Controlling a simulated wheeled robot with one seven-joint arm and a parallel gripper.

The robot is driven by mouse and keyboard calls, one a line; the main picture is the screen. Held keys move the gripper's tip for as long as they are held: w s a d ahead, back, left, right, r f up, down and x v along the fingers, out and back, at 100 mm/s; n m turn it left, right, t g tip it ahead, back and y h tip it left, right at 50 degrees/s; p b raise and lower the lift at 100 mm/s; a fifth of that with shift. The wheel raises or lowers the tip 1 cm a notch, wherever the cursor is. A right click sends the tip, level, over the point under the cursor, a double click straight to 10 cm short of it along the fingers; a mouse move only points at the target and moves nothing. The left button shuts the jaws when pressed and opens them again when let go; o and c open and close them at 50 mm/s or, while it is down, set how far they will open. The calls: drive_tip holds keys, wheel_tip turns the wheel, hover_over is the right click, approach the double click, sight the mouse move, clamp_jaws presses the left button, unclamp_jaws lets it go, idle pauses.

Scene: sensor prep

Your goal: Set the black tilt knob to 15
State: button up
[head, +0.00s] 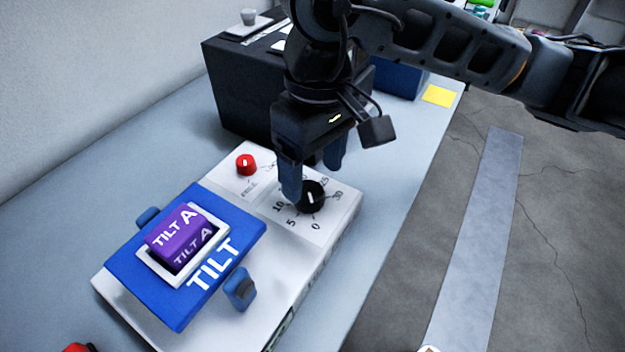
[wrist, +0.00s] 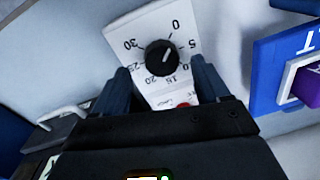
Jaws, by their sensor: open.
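The black tilt knob (head: 313,196) sits on a white dial panel, and it shows whole in the wrist view (wrist: 160,57). Numbers from 0 to 30 ring it; in the wrist view the 15 is on the side toward my gripper. The knob's short white mark lies roughly along the line between 0 and the 15–20 side; I cannot tell which end points. My gripper (head: 313,172) is open and empty, close to the knob. In the wrist view its fingers (wrist: 161,84) stand apart, short of the knob, which appears untouched. In the head view, the fingers hide some numbers.
A red knob (head: 246,164) is on the same panel. A blue TILT plate (head: 140,262) holds a purple TILT A block (head: 180,236), with blue clamps (head: 240,289) at its sides. A dark box (head: 232,90) stands behind.

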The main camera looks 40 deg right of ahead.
sight(311, 192)
drive_tip(key=shift+a+f, duration=0.15)
drive_tip(key=shift+f, duration=1.6)
drive_tip(key=shift+c, duration=0.4)
drive_tip(key=c, duration=1)
drive_tip(key=shift+o, duration=0.2)
drive_tip(key=shift+f, duration=0.1)
